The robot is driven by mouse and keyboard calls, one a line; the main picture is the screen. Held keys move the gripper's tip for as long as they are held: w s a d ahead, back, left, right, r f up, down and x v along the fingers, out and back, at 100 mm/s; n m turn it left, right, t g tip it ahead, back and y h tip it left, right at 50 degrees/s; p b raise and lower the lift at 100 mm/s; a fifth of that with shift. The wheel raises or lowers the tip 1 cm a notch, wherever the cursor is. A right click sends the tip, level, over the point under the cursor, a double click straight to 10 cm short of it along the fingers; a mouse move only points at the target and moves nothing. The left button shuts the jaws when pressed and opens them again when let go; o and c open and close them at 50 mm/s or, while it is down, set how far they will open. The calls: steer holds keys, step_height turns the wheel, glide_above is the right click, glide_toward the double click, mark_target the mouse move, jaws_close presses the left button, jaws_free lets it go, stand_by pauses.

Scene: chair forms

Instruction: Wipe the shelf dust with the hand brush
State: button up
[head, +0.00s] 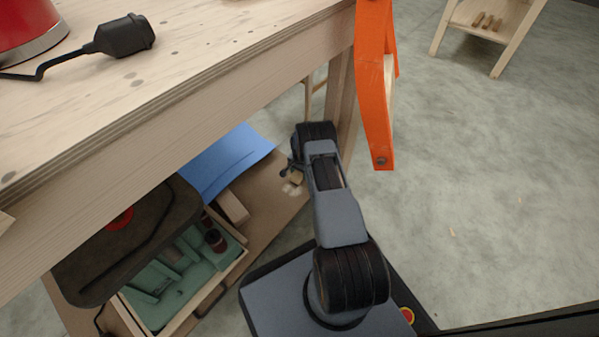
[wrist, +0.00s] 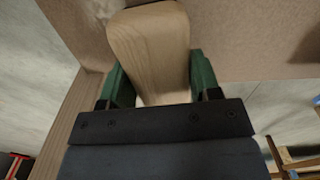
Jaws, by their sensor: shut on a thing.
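My gripper (wrist: 157,78) has its green fingers on both sides of a pale wooden handle, which I take to be the hand brush (wrist: 150,45), in the wrist view. The bristles are not visible. In the head view, my gripper (head: 292,170) is low over the far right part of the brown lower shelf (head: 262,218), under the workbench. A small bit of the wooden brush (head: 297,179) shows there. Pale dust patches (head: 291,189) lie on the shelf just below it. A pale speckled patch also shows at the top of the wrist view. Contact between brush and shelf cannot be told.
The workbench top (head: 190,85) overhangs the shelf, with an orange strap-like piece (head: 374,90) at its corner. On the shelf are a blue sheet (head: 228,160), a wooden block (head: 232,205), a green-lined tray (head: 240,262) and a dark case (head: 125,245).

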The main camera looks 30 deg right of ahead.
steer(key=shift+r+p, duration=1.75)
steer(key=shift+r, duration=1.2)
steer(key=shift+r, duration=0.1)
steer(key=shift+r+p, duration=0.95)
steer(key=shift+r, duration=0.5)
